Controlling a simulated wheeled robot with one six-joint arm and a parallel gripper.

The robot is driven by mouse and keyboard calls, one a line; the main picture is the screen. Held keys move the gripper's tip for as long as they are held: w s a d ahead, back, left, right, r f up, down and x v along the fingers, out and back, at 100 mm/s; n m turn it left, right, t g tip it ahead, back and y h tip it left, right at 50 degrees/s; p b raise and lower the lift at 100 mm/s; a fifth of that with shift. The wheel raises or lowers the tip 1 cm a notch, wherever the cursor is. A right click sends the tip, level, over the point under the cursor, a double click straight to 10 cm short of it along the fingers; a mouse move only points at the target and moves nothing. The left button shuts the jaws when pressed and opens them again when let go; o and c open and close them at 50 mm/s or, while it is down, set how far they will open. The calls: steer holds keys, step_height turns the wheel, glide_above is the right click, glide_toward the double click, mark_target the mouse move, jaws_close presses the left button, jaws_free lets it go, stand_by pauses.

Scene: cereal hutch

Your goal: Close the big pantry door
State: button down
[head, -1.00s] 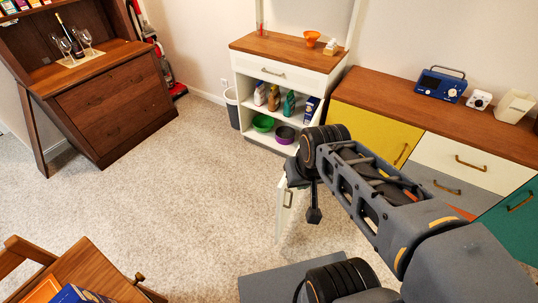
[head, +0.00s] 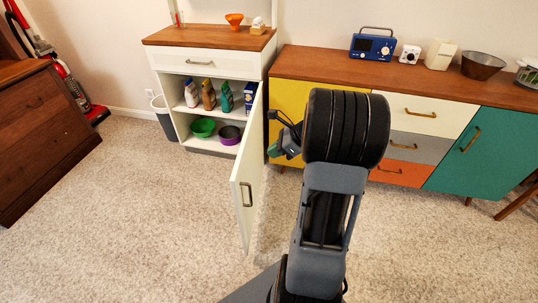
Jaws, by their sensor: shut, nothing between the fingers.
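The big pantry door (head: 246,173) is a tall white panel on the right side of the white cabinet (head: 205,62). It stands wide open, swung out over the carpet, and its bronze handle (head: 246,194) shows near the free edge. My gripper (head: 273,151) is small and partly hidden behind my dark, ribbed arm joint. It is shut and empty, just right of the door on the handle side. I cannot tell whether it touches the panel.
Open shelves hold several bottles, a green bowl (head: 203,128) and a purple bowl (head: 230,135). A long sideboard (head: 420,92) stands close on the right. A grey bin (head: 163,118) is left of the cabinet. Carpet left of the door is clear.

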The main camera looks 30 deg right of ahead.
mark_target(240, 164)
steer(key=x, duration=0.3)
steer(key=r+b+x, duration=0.1)
steer(key=x, duration=0.2)
steer(key=a+b+x, duration=0.1)
steer(key=x, duration=0.2)
steer(key=shift+w+a, duration=0.1)
steer(key=shift+w, duration=0.35)
steer(key=shift+w+a+r, duration=0.1)
steer(key=shift+w+a, duration=0.35)
steer(key=shift+a, duration=0.1)
